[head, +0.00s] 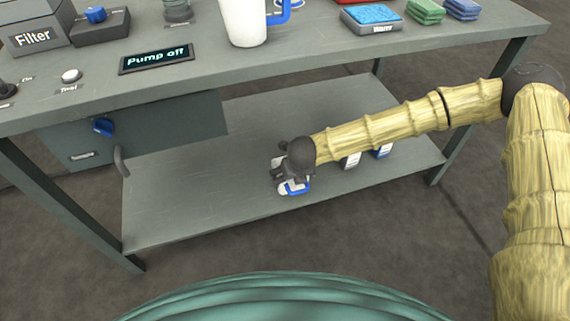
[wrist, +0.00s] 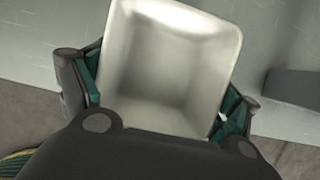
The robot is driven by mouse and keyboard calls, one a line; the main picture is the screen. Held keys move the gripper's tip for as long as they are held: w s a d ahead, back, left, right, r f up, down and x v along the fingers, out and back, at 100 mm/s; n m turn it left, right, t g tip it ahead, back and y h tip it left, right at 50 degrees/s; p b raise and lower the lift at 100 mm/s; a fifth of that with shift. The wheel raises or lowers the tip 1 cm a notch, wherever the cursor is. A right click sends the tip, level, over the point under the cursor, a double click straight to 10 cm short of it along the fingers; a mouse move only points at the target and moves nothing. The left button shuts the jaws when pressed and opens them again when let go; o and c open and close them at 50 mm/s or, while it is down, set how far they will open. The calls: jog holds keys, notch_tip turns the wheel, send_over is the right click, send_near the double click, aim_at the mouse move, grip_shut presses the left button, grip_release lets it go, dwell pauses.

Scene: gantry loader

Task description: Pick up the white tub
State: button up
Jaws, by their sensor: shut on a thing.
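The white tub (wrist: 170,65) fills the middle of the wrist view, an open, square-cornered container with a pale inside. My gripper (wrist: 162,95) is shut on it, with one green-padded finger against each side. In the head view my gripper (head: 282,172) is low over the lower shelf, under the tabletop. The tub is mostly hidden there behind my gripper and wrist. I cannot tell whether it touches the shelf.
The lower shelf (head: 190,200) is clear to the left. A white-and-blue item (head: 293,188) is just below my gripper, and two similar ones (head: 350,161) stand to the right. The tabletop (head: 300,55) overhangs, holding a white jug (head: 243,22). A grey drawer unit (head: 180,125) hangs left.

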jog(key=s+d+r+p, duration=0.1)
jog(key=s+d+p, duration=0.2)
jog(key=s, duration=0.7)
jog(key=shift+s+d, duration=0.2)
jog(key=shift+d, duration=0.45)
jog(key=shift+d, duration=0.1)
